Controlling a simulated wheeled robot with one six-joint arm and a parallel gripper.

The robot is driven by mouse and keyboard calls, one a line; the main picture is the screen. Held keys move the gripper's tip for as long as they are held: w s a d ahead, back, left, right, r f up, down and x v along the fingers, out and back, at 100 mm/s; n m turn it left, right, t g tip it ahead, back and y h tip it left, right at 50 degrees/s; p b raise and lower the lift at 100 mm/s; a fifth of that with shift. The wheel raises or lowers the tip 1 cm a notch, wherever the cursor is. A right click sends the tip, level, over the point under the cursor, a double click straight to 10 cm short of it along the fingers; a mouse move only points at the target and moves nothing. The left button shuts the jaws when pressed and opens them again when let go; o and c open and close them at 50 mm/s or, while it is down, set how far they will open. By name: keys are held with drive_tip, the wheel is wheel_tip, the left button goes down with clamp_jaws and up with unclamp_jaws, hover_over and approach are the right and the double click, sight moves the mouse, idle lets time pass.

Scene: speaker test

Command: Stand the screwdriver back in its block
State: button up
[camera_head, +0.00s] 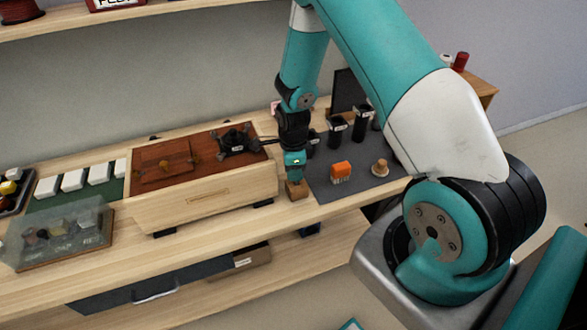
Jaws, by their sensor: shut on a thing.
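My gripper (294,174) points straight down at the front edge of the bench, right of the wooden cabinet. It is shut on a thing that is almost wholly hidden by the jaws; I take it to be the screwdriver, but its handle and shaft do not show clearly. A small wooden block (297,191) stands on the bench directly below the jaws. Whether the screwdriver's tip is in the block or just above it, I cannot tell.
A pale wooden cabinet (205,200) with a brown top carries a black frame (238,140). On the grey mat (335,187) stand an orange piece (341,172), a small wooden knob-like piece (380,168) and black cylinders (361,123). A clear-covered box (60,237) is at left.

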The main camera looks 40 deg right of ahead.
idle(0.4)
drive_tip(key=o, duration=1.1)
wheel_tip(320, 180, up, 18)
drive_tip(key=b, duration=0.2)
drive_tip(key=shift+f+b, duration=0.25)
drive_tip(key=shift+b, duration=0.15)
drive_tip(key=s+a+r+n+y, duration=0.1)
drive_tip(key=s+a+r+n, duration=0.25)
drive_tip(key=a+n, duration=0.3)
drive_tip(key=s+a+r+n+y, duration=0.1)
drive_tip(key=s+a+r+n, duration=0.25)
drive_tip(key=a+n, duration=0.3)
drive_tip(key=s+a+r+n, duration=0.1)
drive_tip(key=s+a+n, duration=0.2)
drive_tip(key=s+n, duration=0.2)
drive_tip(key=s+a+r+n+y, duration=0.1)
drive_tip(key=s+a+r+n, duration=0.1)
drive_tip(key=s+n, duration=0.3)
drive_tip(key=s+a+r+n+y, duration=0.1)
drive_tip(key=s+a+n, duration=0.2)
drive_tip(key=s+n, duration=0.2)
drive_tip(key=shift+s+a+r+n, duration=0.2)
drive_tip(key=shift+n, duration=0.65)
drive_tip(key=shift+s+a+r+n, duration=0.15)
drive_tip(key=shift+n, duration=0.7)
